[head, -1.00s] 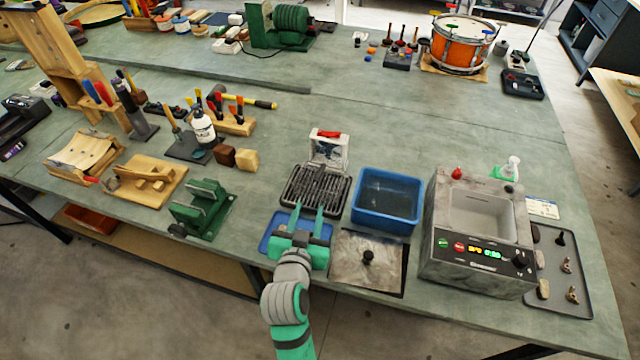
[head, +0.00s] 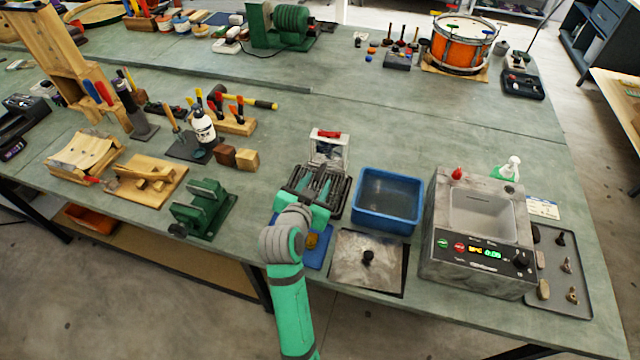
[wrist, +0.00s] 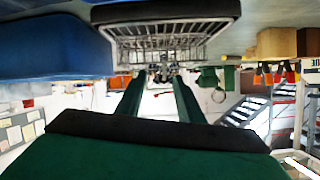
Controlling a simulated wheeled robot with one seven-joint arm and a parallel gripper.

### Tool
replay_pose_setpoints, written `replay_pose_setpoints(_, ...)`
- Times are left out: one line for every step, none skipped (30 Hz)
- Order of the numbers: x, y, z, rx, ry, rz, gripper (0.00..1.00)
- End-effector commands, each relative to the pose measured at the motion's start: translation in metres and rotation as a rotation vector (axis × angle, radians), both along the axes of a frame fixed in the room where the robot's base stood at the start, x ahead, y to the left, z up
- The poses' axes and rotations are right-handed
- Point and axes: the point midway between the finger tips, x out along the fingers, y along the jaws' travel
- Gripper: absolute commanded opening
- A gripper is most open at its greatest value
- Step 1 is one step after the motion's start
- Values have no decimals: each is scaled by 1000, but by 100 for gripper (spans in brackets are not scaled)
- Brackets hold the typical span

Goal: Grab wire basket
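The grey cleaner machine (head: 475,260) is further right. Wooden blocks (head: 246,160) and a green vise (head: 203,210) are left.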

Motion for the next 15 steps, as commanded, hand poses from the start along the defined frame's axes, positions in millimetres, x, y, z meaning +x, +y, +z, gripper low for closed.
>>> replay_pose_setpoints(7, -1, 0, 1, -1, -1, 34)
replay_pose_setpoints(12, -2, -1, 1, -1, -1, 34)
replay_pose_setpoints(18, -2, -2, 1, -1, -1, 34)
replay_pose_setpoints(22, -3, -3, 1, 0, 0, 34)
replay_pose_setpoints(26, -3, -4, 2, -1, -1, 34)
replay_pose_setpoints(31, -5, -7, 1, 0, -1, 34)
replay_pose_setpoints(34, -6, -8, 1, 0, 0, 34)
replay_pose_setpoints(36, -7, -9, 1, -1, -1, 34)
replay_pose_setpoints(39, -7, -11, 0, 0, 0, 34)
replay_pose_setpoints(40, -8, -11, 0, 0, 0, 34)
replay_pose_setpoints(41, -8, -12, 0, 0, 0, 34)
replay_pose_setpoints(42, -8, -12, 0, 0, 0, 34)
replay_pose_setpoints(43, -9, -12, 0, -1, 1, 34)
replay_pose_setpoints(43, -8, -12, 0, -1, 1, 34)
replay_pose_setpoints(43, -9, -12, 0, -1, 1, 34)
